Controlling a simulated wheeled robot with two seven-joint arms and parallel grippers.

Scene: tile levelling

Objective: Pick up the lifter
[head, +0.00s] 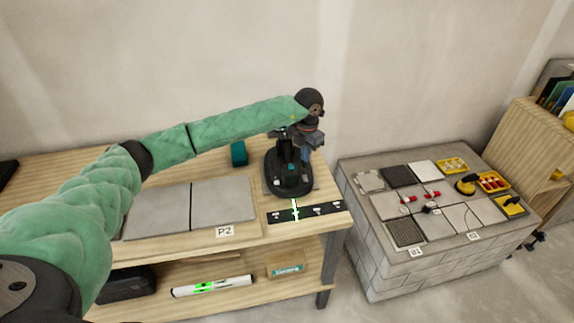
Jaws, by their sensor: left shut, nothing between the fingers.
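The lifter (289,183), a black device with an oval base and an upright body, stands on a grey tile near the right end of the wooden bench. My left arm, in a green sleeve, reaches across from the left. My left gripper (291,150) points down at the top of the lifter and partly hides it. The gripper is shut with nothing held. I cannot tell whether its fingers touch the lifter. My right gripper is not in view.
Grey tiles (160,212) marked P2 lie left of the lifter. A black strip (325,211) lies in front and a teal block (238,153) behind it. A lower shelf holds a white tube (213,287). A separate block stand (400,270) carries tiles and yellow tools at right.

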